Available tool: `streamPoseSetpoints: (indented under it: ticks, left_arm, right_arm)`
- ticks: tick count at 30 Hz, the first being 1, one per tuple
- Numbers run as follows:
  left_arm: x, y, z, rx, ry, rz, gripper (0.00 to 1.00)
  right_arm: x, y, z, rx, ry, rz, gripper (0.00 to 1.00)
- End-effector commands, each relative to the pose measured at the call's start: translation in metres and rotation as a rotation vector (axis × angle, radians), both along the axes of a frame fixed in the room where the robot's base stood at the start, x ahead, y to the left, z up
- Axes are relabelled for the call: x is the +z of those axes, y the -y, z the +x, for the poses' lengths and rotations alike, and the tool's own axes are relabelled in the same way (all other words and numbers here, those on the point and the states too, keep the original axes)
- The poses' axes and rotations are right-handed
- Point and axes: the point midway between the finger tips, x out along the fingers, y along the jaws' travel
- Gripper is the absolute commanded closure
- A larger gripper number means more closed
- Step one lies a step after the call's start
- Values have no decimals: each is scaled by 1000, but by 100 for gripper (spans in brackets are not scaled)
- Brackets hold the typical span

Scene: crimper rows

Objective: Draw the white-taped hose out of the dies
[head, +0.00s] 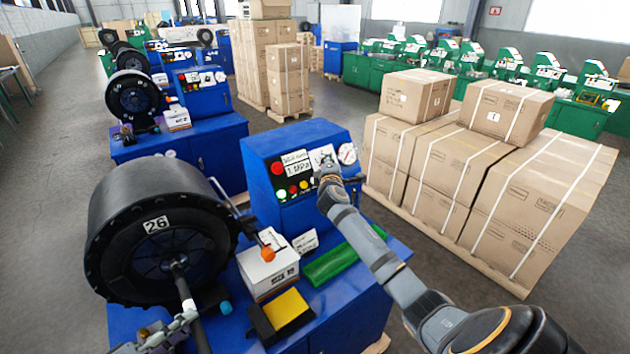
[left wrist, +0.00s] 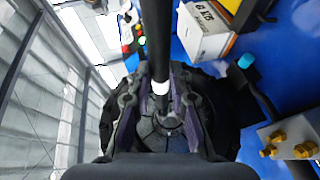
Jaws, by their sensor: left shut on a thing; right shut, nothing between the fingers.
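The white-taped hose (head: 200,336) runs from the lower edge up to the centre of the black crimper head (head: 150,205) marked 26. Its grey end reaches the dark die opening; how deep it sits is hard to tell. The white tape shows on the hose in the left wrist view (left wrist: 161,87). My left gripper (head: 184,322) is shut on the hose near the tape, in front of the dies; its fingers flank the hose in the left wrist view. My right gripper (head: 327,165) is shut and empty at the front of the blue control panel (head: 280,150).
A white box (head: 268,270), a yellow-topped block (head: 286,308) and a green tray (head: 343,255) lie on the blue bench (head: 360,290). An orange-tipped lever (head: 267,253) stands beside the head. Strapped cartons (head: 490,180) stand at the right; more crimpers line up behind.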

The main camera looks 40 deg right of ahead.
Motion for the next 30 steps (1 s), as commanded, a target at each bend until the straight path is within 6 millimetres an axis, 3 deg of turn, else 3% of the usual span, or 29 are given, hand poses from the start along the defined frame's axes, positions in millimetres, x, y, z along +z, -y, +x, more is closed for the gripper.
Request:
streamPoseSetpoints:
  ticks: [21, 30]
  left_arm:
    - [50, 0, 0, 1, 5, 0, 100]
    - [54, 0, 0, 1, 2, -1, 100]
  right_arm:
    - [2, 0, 0, 0, 0, 0, 100]
    - [2, 0, 0, 0, 0, 0, 100]
